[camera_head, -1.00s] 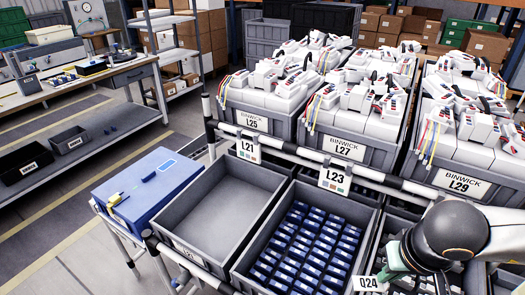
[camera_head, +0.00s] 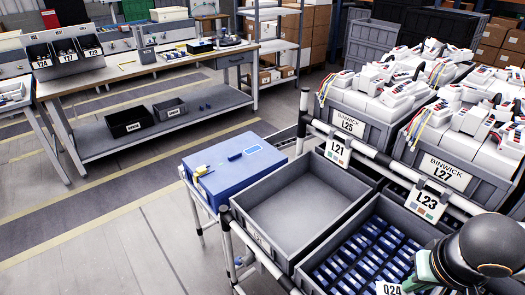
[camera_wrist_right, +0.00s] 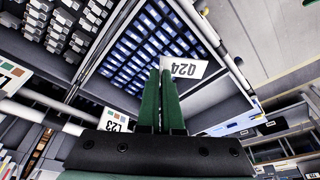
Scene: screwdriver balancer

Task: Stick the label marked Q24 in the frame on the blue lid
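The white label marked Q24 (camera_head: 388,289) is at the lower edge of the head view, at the tips of my right gripper's green fingers (camera_head: 422,270). In the right wrist view the fingers (camera_wrist_right: 160,82) are together, with the label (camera_wrist_right: 186,68) pinched at their tips. It is held over the bin of blue parts. The blue lid (camera_head: 222,178) tops a box left of the bins, apart from the gripper. A small light-blue frame (camera_head: 252,149) shows near its far right edge. My left gripper is not in view.
An empty grey bin (camera_head: 262,236) lies between the lid and the bin of blue parts (camera_head: 362,255). A rail with tags L21 (camera_head: 337,152) and L23 (camera_head: 427,206) runs behind them. Floor left of the lid is clear.

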